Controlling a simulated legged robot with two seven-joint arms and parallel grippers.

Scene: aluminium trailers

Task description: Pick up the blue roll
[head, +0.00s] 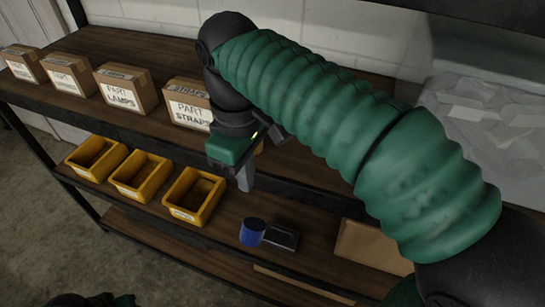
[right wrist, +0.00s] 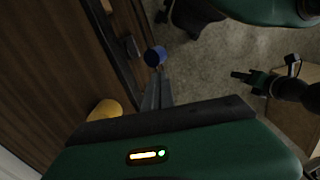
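The blue roll (head: 252,232) stands on the middle wooden shelf, right of the yellow bins and beside a dark box-like object. It also shows in the right wrist view (right wrist: 155,56), just beyond my fingertips. My right gripper (head: 245,182) is above and behind the roll, apart from it. Its grey fingers (right wrist: 158,82) lie close together with nothing between them. In the right wrist view my left arm's green and black end, with the left gripper (right wrist: 240,75), shows at the right over the floor, small and dark. Its finger opening is unclear.
A dark object (head: 281,237) sits right against or close to the roll. Yellow bins (head: 194,195) line the same shelf at left, and a cardboard box (head: 370,245) is at right. Labelled cardboard boxes (head: 128,90) stand on the shelf above. A dark upright post (head: 60,170) is at left.

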